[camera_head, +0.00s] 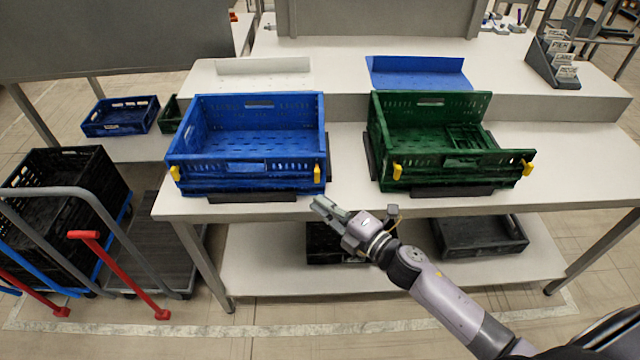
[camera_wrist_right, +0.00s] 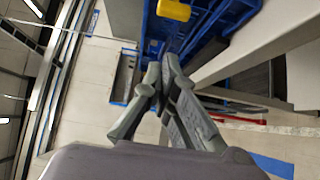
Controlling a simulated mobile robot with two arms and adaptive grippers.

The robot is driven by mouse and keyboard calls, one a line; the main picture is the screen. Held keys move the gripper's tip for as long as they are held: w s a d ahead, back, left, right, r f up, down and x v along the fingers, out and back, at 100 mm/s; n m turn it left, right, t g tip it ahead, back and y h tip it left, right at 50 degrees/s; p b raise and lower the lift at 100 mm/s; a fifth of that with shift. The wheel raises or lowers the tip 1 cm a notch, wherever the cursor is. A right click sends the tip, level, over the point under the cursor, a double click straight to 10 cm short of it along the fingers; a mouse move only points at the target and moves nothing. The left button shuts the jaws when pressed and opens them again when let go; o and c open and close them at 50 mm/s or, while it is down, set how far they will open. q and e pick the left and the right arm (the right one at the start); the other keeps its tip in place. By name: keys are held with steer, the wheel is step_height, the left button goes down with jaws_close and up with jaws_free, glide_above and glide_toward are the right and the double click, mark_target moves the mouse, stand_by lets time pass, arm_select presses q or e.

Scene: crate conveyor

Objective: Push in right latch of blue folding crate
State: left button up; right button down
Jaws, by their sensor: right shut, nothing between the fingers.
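The blue folding crate (camera_head: 245,180) stands on the left half of the white table with its walls up, and it looks empty. Its right latch (camera_head: 317,174) is a yellow tab on the front right corner, and its left yellow latch (camera_head: 175,173) is on the front left corner. My right gripper (camera_head: 318,203) is shut and empty, just in front of the table edge and below the right latch, apart from it. In the right wrist view a yellow latch (camera_wrist_right: 174,10) shows at the top, beyond the shut fingertips (camera_wrist_right: 160,62). My left gripper is not in view.
A green crate (camera_head: 455,180) with yellow latches stands to the right on the same table (camera_head: 590,180). Black crates (camera_head: 480,235) lie on the shelf below. A cart with a black crate (camera_head: 60,170) and red handles stands at the left.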

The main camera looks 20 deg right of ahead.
mark_target(317, 171)
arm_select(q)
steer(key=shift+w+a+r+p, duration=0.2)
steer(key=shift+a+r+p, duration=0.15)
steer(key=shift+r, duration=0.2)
arm_select(e)
steer(key=w, duration=0.4)
steer(key=shift+w+d, duration=0.35)
steer(key=shift+w, duration=0.05)
